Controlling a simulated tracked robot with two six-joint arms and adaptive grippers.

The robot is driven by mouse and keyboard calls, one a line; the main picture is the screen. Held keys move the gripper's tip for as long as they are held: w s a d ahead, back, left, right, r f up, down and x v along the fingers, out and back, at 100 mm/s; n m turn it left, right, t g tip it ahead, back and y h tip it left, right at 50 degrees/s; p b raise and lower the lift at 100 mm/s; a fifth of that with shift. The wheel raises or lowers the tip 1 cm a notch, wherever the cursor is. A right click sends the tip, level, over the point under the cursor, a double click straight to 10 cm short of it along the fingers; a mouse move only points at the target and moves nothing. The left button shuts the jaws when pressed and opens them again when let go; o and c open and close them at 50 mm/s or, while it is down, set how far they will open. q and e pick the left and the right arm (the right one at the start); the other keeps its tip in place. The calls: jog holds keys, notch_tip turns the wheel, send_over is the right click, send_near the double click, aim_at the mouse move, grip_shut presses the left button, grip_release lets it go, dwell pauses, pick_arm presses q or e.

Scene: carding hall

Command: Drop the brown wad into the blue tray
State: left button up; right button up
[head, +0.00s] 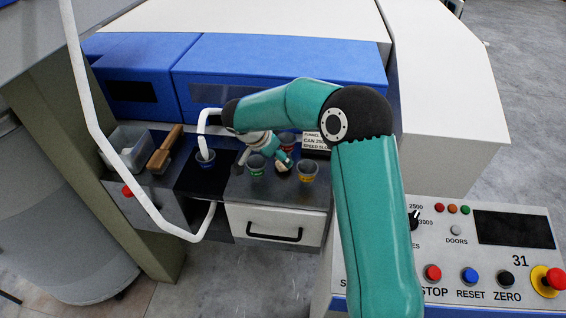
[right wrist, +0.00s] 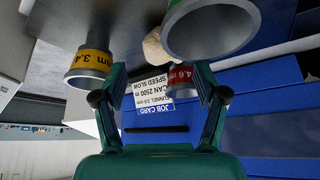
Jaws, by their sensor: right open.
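A pale tan lump (right wrist: 153,48), perhaps the wad, shows in the right wrist view, partly hidden by the large green funnel. I cannot identify a blue tray for sure in either view. My left gripper is not in view.
Funnels with green (head: 257,164), yellow (head: 306,173), red (right wrist: 183,75) and blue (head: 205,160) bands stand on the worktop; a white strand enters the blue one. A wooden-handled brush (head: 164,149) and grey bin (head: 128,139) stand left. A job card (right wrist: 152,95) stands behind.

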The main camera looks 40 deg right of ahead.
aim_at(282, 165)
jog(key=shift+p+x, duration=0.4)
jog(key=shift+x, duration=0.4)
jog(key=x, duration=0.1)
jog(key=p+x, duration=0.1)
jog(key=x, duration=0.1)
jog(key=shift+w+f, duration=0.25)
jog(key=shift+w, duration=0.1)
jog(key=shift+d+f, duration=0.2)
jog(key=shift+f, duration=0.15)
jog(key=shift+c, duration=0.2)
jog(key=c, duration=0.9)
jog(key=shift+o, duration=0.2)
jog(key=shift+r, duration=0.15)
